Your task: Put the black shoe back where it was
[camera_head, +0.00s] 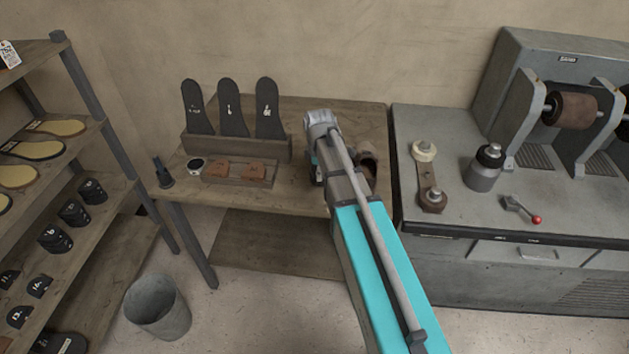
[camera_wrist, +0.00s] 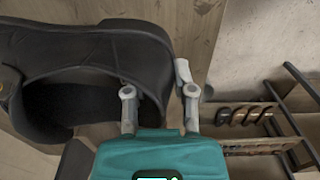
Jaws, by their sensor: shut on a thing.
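The black shoe (camera_wrist: 85,48) fills the left of the wrist view, its dark opening facing the camera. My gripper (camera_wrist: 157,83) is shut on the edge of its upper, with one finger inside the opening and the other outside. In the head view my arm covers the gripper above the right part of the wooden table (camera_head: 300,205), and I cannot clearly make out the black shoe there. In the wrist view wooden boards show behind the shoe; I cannot tell whether it touches them.
A brown shoe (camera_head: 367,160) shows just right of my arm. A grey machine (camera_head: 450,190) stands right, a shelf rack (camera_head: 85,90) left, a bin (camera_head: 157,308) below.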

